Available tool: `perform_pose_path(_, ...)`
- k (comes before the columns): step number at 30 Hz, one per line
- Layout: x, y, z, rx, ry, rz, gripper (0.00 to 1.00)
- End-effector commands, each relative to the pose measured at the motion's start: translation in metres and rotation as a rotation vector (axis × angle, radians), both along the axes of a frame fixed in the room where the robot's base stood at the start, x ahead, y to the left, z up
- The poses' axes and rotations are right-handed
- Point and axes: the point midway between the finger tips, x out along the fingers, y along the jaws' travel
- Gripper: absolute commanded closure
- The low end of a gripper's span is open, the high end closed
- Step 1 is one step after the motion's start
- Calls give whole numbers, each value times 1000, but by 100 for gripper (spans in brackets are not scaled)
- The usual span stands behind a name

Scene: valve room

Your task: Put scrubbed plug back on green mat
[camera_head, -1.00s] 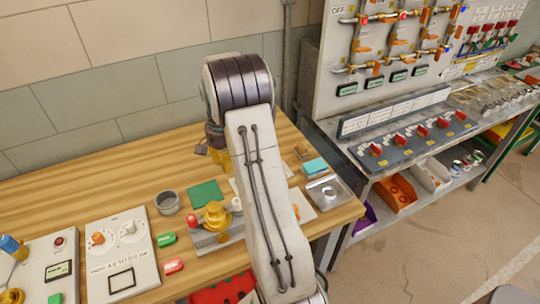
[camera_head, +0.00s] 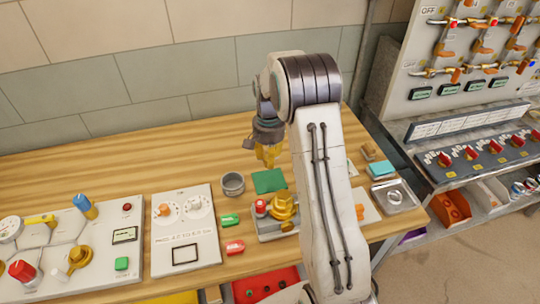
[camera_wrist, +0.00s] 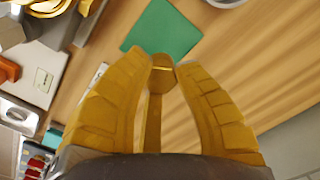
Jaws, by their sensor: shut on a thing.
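The green mat (camera_head: 270,181) lies flat on the wooden bench, and its visible part looks bare. It also shows at the top of the wrist view (camera_wrist: 162,30). My gripper (camera_head: 268,160) hangs above the bench just behind the mat in the head view. In the wrist view its yellow fingers (camera_wrist: 163,68) are shut on a small brass-coloured plug (camera_wrist: 160,78), held between the fingertips. In the head view I cannot make out the plug from the fingers.
A grey round cup (camera_head: 233,184) stands left of the mat. A yellow brass fitting (camera_head: 284,207) and a red-topped piece stand on a grey block in front of it. A white control panel (camera_head: 185,235) lies farther left. A metal tray (camera_head: 397,196) is at the right.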

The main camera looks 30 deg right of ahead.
Motion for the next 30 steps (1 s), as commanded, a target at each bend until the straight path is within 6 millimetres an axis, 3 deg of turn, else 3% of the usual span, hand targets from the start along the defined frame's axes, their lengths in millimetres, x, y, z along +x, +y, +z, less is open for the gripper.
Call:
perform_pose_path(15, 0, 0, -43, 0, 0, -1, 100)
perform_pose_path(30, 0, 0, -50, 0, 0, -1, 100)
